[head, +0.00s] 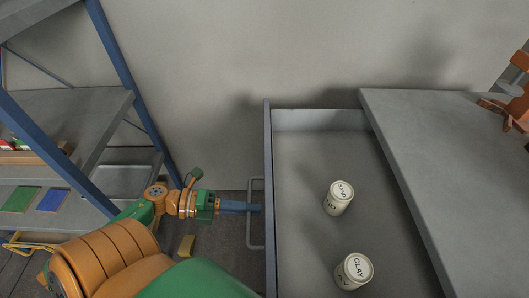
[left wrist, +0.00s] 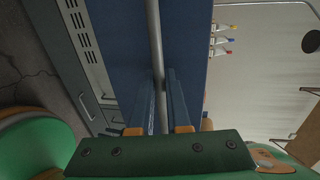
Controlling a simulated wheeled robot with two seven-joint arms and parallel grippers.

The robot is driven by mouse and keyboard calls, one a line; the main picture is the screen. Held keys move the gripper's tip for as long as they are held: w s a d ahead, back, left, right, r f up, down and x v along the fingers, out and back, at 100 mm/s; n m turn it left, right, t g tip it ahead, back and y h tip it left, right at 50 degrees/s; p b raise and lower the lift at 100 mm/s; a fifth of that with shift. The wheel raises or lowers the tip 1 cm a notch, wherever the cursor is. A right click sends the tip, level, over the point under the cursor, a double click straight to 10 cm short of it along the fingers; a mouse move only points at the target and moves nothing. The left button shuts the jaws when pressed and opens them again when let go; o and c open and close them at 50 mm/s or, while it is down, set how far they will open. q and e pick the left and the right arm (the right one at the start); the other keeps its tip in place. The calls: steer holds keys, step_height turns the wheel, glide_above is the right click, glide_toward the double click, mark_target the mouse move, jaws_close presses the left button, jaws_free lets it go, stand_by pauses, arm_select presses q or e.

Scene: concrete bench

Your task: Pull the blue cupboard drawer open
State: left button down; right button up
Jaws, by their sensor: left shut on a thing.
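The drawer (head: 300,240) stands pulled out from under the grey bench top, its inside open to view. Its blue front (left wrist: 190,40) fills the middle of the left wrist view. A grey bar handle (head: 249,235) is on the front; it also shows in the left wrist view (left wrist: 154,50). My left gripper (head: 257,208) has its blue fingers at the handle. In the left wrist view the fingers (left wrist: 162,85) lie on both sides of the bar, shut on it. Two white cans, labelled SAND (head: 338,198) and CLAY (head: 354,270), stand upright in the drawer.
The grey bench top (head: 440,160) is to the right of the drawer. A shelf rack with blue posts (head: 130,80) stands at left, bearing a green and a blue panel (head: 53,200). An orange-brown object (head: 515,105) is cut off at upper right. A plain wall is behind.

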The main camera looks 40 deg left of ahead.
arm_select(q)
steer(key=shift+s+a, duration=0.2)
steer(key=shift+a, duration=0.1)
steer(key=c, duration=1.2)
jaws_free()
steer(key=shift+o, duration=0.2)
steer(key=v, duration=0.7)
steer(key=shift+b, duration=0.4)
